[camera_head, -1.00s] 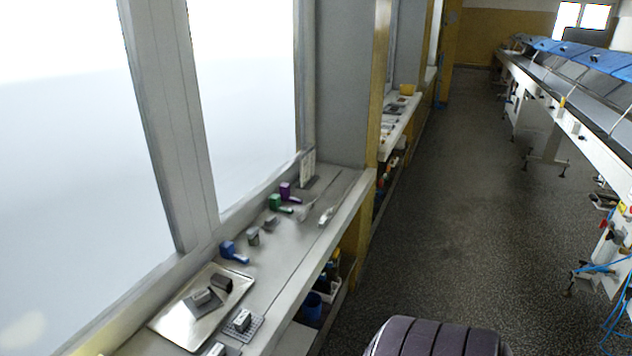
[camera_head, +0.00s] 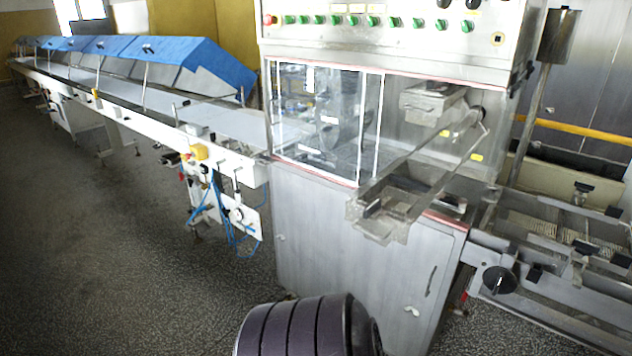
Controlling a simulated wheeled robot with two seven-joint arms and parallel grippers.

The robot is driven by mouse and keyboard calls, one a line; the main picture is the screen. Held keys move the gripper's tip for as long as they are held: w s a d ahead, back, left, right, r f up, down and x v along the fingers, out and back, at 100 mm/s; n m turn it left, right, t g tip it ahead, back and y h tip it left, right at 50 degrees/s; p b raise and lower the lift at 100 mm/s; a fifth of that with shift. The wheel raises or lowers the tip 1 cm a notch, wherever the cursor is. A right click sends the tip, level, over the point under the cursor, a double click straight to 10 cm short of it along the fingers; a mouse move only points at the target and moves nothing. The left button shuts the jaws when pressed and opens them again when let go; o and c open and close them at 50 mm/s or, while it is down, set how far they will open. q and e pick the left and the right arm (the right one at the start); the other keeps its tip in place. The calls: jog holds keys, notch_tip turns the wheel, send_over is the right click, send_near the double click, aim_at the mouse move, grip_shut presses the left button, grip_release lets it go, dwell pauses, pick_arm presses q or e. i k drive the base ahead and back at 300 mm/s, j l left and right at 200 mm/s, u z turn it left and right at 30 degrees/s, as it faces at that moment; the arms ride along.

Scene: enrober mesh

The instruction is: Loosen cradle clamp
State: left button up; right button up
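The enrober (camera_head: 355,250) is a steel cabinet with a clear-windowed chamber and a metal trough sticking out of its front. At the right is an open frame (camera_head: 545,232) with rails and a wire mesh (camera_head: 535,219) between them. A black round knob (camera_head: 499,281) is on the frame's near side. Small black blocks or handles, one upper (camera_head: 583,187) and one lower (camera_head: 585,248), sit on its rails. I cannot tell which of these is the cradle clamp, or whether it is tight. Neither of my grippers is in view.
A control panel (camera_head: 385,22) with green buttons and a red one tops the enrober. A long conveyor (camera_head: 225,125) with blue covers (camera_head: 190,62) runs away to the left. Blue hoses (camera_head: 228,215) hang below its near end. The floor (camera_head: 110,240) at left is clear.

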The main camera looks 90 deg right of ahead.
aim_at(373, 208)
jog(key=z, duration=3.1)
